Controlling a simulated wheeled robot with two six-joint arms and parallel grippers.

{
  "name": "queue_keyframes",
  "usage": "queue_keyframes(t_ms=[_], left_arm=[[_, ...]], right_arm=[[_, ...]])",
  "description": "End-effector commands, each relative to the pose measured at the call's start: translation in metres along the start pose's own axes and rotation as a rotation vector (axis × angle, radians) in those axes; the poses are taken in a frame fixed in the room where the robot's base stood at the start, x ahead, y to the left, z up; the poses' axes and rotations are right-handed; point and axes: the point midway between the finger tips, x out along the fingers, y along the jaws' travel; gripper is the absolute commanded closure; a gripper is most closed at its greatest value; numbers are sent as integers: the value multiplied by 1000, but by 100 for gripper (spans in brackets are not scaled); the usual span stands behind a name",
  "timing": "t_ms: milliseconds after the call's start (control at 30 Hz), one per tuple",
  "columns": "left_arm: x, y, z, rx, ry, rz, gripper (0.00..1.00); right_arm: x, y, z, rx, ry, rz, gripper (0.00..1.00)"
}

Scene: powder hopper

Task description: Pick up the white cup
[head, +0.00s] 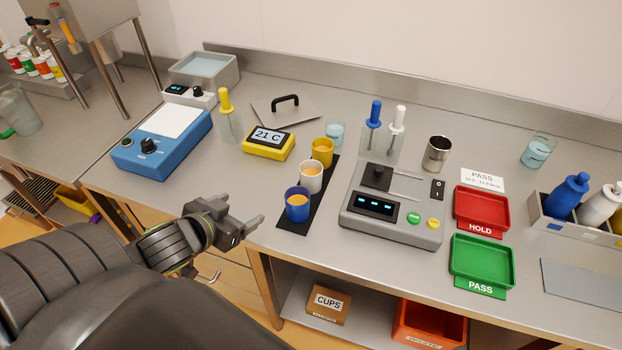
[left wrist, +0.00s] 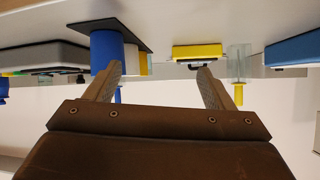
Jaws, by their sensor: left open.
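My left gripper (head: 242,212) is open and empty, left of the blue cup and apart from the row, near the bench's front edge. The left wrist view is upside down; there the blue cup (left wrist: 107,48) is near one fingertip, and the white cup (left wrist: 131,60) is mostly hidden behind it. My right gripper is out of view.
A yellow timer (head: 268,143) and a blue stirrer plate (head: 163,140) stand to the left. A grey instrument (head: 393,222) is close on the right of the mat. Red (head: 481,209) and green (head: 482,262) trays lie farther right.

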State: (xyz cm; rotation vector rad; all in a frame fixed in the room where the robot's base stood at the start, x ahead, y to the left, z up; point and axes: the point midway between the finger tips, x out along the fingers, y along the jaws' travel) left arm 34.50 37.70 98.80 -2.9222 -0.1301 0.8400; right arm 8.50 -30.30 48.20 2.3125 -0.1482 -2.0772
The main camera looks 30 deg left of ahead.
Motion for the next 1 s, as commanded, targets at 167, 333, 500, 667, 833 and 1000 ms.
queue_keyframes(t_ms=[167,333,500,667,833,1000], left_arm=[[-4,9,-39,5,128,149,24],[-9,17,-54,-5,170,232,24],[1,21,-57,-13,181,245,24],[21,26,-60,-13,182,244,24],[42,32,-65,-12,182,245,24],[65,38,-70,-15,181,245,24]], right_arm=[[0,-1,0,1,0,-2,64],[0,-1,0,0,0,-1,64],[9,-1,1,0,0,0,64],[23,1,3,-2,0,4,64],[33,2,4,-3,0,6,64],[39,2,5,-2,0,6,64]])
